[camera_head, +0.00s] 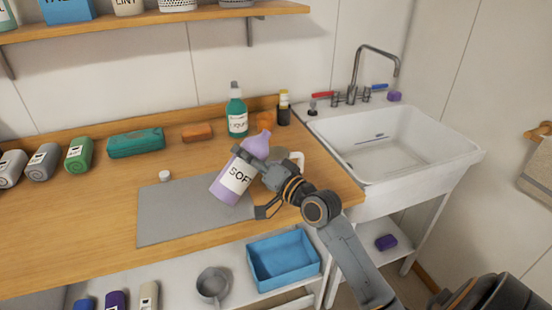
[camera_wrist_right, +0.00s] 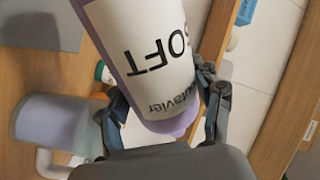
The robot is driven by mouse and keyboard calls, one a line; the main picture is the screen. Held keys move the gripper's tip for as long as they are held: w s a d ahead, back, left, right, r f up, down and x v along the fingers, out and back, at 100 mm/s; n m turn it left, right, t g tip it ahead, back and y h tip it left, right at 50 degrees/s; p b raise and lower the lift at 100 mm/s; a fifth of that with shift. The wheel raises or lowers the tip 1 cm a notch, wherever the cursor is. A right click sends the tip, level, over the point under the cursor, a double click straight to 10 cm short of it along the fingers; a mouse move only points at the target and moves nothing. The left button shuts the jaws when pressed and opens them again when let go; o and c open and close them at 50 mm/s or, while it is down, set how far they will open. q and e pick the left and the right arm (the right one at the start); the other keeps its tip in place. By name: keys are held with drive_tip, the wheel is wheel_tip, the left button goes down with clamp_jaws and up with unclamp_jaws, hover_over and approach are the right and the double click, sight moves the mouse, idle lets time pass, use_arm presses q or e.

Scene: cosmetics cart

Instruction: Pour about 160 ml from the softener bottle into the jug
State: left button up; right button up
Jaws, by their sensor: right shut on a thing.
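The lilac softener bottle (camera_head: 227,190), with a white label reading "SOFT", is tilted with its top toward the upper right. My right gripper (camera_head: 262,178) is shut around its side; the label also shows close up in the right wrist view (camera_wrist_right: 150,50). The jug (camera_head: 299,158) is mostly hidden behind the gripper in the head view, with its white handle showing. In the right wrist view the jug (camera_wrist_right: 52,128) is translucent with a lilac tint, beside the bottle. Whether liquid is flowing cannot be seen. My left gripper is not in view.
A green bottle (camera_head: 237,112), a dark bottle (camera_head: 284,108) and an orange item (camera_head: 265,126) stand behind. The sink (camera_head: 395,150) is to the right.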

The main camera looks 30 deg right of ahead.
sight(250, 144)
drive_tip(key=r+n, duration=0.1)
drive_tip(key=r+p, duration=0.1)
drive_tip(key=r, duration=0.1)
drive_tip(key=shift+w+d+r+n+p, duration=0.15)
drive_tip(key=shift+d+n+p, duration=0.15)
drive_tip(key=shift+d+n, duration=0.1)
drive_tip(key=shift+r+n, duration=0.15)
drive_tip(key=shift+n, duration=0.65)
drive_tip(key=f+n, duration=0.1)
drive_tip(key=f+n+b, duration=0.1)
drive_tip(key=shift+a+f+n, duration=0.2)
drive_tip(key=shift+a+n, duration=0.2)
drive_tip(key=n, duration=0.1)
drive_tip(key=n+p, duration=0.1)
drive_tip(key=shift+a+n+g, duration=0.3)
drive_tip(key=shift+n, duration=0.1)
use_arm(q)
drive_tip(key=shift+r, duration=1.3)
use_arm(e)
drive_tip(key=shift+s+a+f+n, duration=0.2)
drive_tip(key=shift+f+n, duration=0.1)
drive_tip(key=shift+n, duration=0.7)
